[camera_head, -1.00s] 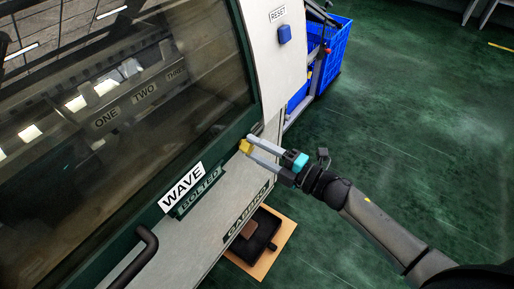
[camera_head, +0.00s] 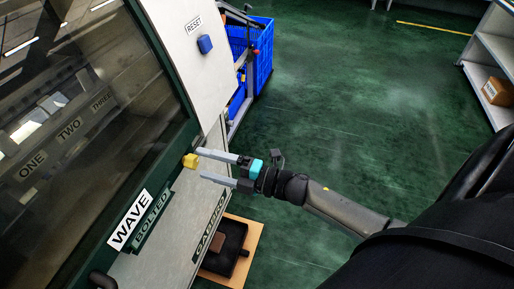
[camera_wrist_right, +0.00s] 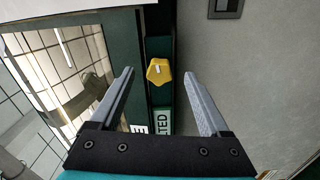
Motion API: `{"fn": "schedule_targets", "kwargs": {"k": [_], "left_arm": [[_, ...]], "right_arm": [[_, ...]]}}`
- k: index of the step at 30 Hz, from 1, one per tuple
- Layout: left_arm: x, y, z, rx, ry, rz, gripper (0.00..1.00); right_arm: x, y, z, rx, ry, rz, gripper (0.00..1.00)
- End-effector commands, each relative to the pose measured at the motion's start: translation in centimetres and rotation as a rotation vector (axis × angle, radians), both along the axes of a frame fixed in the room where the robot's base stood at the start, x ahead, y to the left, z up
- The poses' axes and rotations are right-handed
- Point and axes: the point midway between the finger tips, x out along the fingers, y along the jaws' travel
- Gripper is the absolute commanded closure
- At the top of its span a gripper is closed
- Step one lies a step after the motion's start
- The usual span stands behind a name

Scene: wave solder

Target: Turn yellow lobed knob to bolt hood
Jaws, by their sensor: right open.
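The yellow lobed knob (camera_head: 190,161) sits on the green frame at the lower right corner of the hood window, above the BOLTED label (camera_head: 151,217). My right gripper (camera_head: 199,164) is open and empty, just to the right of the knob, with its fingers pointing at it. In the right wrist view the knob (camera_wrist_right: 158,72) shows ahead of and between the two spread fingers (camera_wrist_right: 160,85), with a small pale mark on its face. The fingers do not appear to touch it. The hood (camera_head: 80,120) looks closed. My left gripper is not in view.
A blue RESET button (camera_head: 205,44) is on the pale panel above. A black handle (camera_head: 102,281) is at the bottom left. Blue crates (camera_head: 262,55) stand behind the machine. A black tray (camera_head: 228,252) lies below the panel. The green floor at right is open, up to a shelf (camera_head: 490,65).

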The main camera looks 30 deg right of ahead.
Motion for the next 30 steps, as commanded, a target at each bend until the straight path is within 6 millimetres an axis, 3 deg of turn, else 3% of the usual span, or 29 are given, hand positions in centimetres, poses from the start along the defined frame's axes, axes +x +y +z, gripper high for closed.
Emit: {"fn": "schedule_targets", "kwargs": {"k": [18,30], "left_arm": [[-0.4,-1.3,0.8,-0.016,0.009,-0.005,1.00],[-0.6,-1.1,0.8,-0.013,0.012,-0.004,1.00]], "right_arm": [[-8.9,-6.9,0.0,0.000,0.002,0.000,0.20],[-10.3,-8.1,0.1,0.000,-0.002,0.001,0.20]]}}
